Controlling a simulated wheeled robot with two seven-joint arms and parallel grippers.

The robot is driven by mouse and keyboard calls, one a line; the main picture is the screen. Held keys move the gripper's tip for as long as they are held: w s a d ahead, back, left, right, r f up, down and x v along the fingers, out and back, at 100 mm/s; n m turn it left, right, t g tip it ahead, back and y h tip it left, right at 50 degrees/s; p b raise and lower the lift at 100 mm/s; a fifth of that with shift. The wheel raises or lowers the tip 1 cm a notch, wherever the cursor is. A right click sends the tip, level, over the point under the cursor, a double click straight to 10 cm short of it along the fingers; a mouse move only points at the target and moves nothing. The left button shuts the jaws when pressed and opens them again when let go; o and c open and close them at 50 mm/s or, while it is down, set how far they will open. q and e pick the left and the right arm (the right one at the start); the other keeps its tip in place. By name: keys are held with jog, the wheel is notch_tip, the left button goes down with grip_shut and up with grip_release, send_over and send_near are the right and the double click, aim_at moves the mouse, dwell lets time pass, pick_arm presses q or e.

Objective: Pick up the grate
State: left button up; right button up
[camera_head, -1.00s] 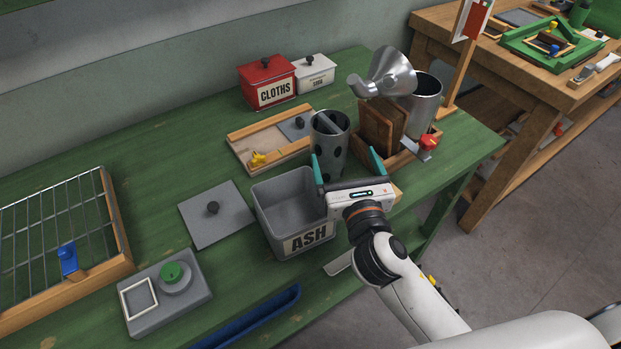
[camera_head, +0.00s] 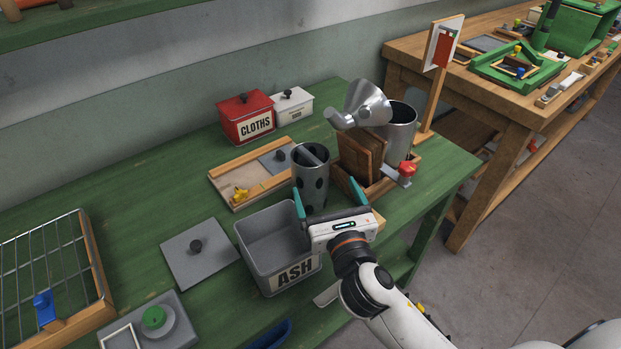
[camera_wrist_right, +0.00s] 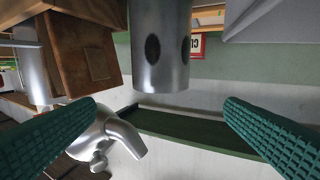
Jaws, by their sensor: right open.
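A grey metal can with dark oval holes and a bar across its open top (camera_head: 311,182) stands upright on the green bench; it looks like the grate. In the right wrist view the can (camera_wrist_right: 161,50) shows at the top middle, beyond the fingers. My right gripper (camera_head: 328,197) is open, its teal fingers in front of the can and over the back of the ash bin. In the right wrist view nothing is between the fingertips (camera_wrist_right: 160,108). I cannot tell the exact gap to the can. My left gripper is not in view.
The grey ASH bin (camera_head: 253,272) stands just left of my gripper. Wooden bellows boards (camera_head: 357,155) and a smoker cone (camera_head: 366,102) are close on the right. A wooden tray (camera_head: 228,199) lies behind left. A wire-grid frame (camera_head: 101,288) is at far left.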

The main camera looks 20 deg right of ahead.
aim_at(311, 156)
jog(key=shift+o, duration=0.5)
jog(key=w+p, duration=0.3)
jog(key=w, duration=0.3)
jog(key=shift+w+d+f, duration=0.1)
jog(key=shift+w, duration=1.4)
jog(key=shift+w+d+f, duration=0.1)
jog(key=shift+w, duration=1.4)
jog(key=c, duration=1.3)
jog(key=shift+r, duration=0.1)
jog(key=shift+c, duration=0.8)
jog(key=shift+s+r, duration=0.1)
jog(key=shift+s, duration=0.05)
